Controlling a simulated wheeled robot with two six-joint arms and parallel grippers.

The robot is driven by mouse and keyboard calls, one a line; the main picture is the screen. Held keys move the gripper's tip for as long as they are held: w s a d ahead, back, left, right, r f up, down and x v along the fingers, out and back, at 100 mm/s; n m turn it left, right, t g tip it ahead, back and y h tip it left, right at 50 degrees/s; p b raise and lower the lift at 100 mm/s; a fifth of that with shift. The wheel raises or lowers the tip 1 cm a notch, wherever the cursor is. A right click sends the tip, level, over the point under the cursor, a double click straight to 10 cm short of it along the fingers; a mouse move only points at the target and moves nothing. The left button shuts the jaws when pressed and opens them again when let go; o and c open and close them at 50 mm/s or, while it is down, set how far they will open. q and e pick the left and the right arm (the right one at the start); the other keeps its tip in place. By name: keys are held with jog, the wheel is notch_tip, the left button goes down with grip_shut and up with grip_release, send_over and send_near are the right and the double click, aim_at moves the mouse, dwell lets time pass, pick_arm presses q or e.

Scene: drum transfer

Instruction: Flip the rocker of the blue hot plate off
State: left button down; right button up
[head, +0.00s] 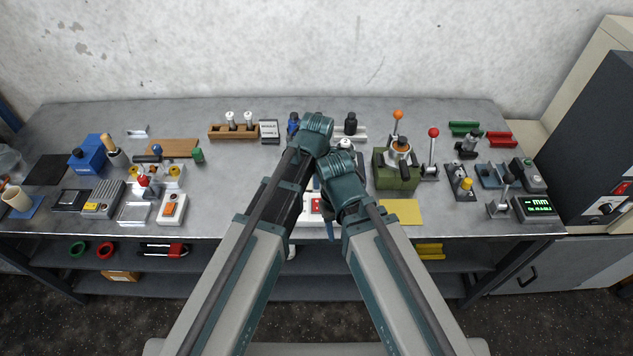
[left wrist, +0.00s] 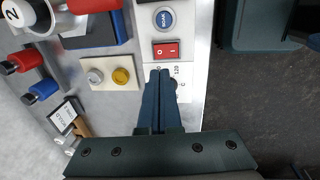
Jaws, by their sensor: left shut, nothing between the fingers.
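The rocker's tilt is too small to tell. My left gripper (left wrist: 160,72) is shut and empty, its tips just below the rocker in the picture; contact cannot be told. In the head view, a bit of white panel with red (head: 316,207) shows between my arms, which hide most of that place.
A cream block with a grey and a yellow knob (left wrist: 121,77) lies beside the panel. The bench's front edge is close, with dark floor beyond. A green box with a lever (head: 395,172) and a yellow sheet (head: 402,212) lie right of my arms; a white switch box (head: 172,207) lies left.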

aim_at(316, 202)
pick_arm(q)
jog(key=f+b, duration=0.2)
jog(key=f, duration=0.1)
jog(key=w+f+b, duration=0.1)
jog(key=f+b, duration=0.5)
jog(key=shift+w, duration=0.15)
jog(key=shift+f, duration=0.2)
jog(key=shift+r, duration=0.1)
jog(key=shift+s, duration=0.2)
jog(key=shift+s, duration=0.6)
jog(key=shift+r, duration=0.2)
